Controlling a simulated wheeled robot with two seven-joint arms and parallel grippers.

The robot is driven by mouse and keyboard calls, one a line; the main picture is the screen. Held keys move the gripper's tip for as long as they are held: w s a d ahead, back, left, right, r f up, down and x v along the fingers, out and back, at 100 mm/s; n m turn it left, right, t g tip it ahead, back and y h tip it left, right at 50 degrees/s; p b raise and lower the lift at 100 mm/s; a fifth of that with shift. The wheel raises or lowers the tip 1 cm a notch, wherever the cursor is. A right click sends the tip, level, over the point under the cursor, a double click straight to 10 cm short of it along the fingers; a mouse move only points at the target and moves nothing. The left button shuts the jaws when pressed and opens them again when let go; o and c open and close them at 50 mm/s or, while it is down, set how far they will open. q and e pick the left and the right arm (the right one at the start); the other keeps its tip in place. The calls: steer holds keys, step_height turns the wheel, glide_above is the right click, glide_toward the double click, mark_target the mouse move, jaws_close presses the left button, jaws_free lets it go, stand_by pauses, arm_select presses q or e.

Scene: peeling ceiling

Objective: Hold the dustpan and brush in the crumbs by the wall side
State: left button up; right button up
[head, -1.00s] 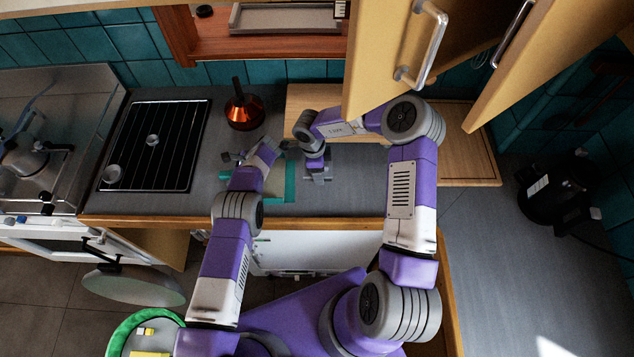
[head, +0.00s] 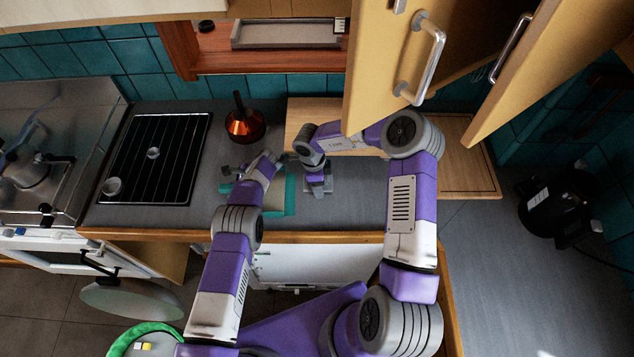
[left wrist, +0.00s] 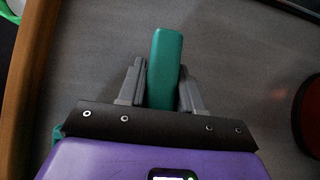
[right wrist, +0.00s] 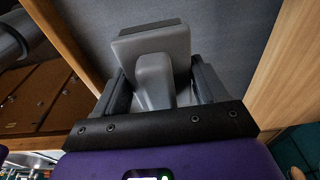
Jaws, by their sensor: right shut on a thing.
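The teal dustpan (head: 289,200) lies on the grey counter, partly hidden behind my left arm. My left gripper (head: 236,170) is low over it. In the left wrist view, the teal handle (left wrist: 164,65) stands between the left fingers (left wrist: 162,88), with a thin gap on its left side. My right gripper (right wrist: 160,88) is shut on a grey piece with a blocky end (right wrist: 153,45), seemingly the brush. In the head view this grey piece (head: 319,187) is right of the dustpan, close over the counter. I cannot make out the crumbs.
A copper pot (head: 245,124) stands behind the left gripper. A black grill rack (head: 155,160) is on the left. Wooden boards (head: 470,165) lie at the back right. Open cupboard doors (head: 405,60) hang above my right arm. A black kettle (head: 555,205) is far right.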

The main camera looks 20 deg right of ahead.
arm_select(q)
steer(key=o, duration=0.6)
steer(key=shift+s+d, duration=0.1)
steer(key=shift+d, duration=0.3)
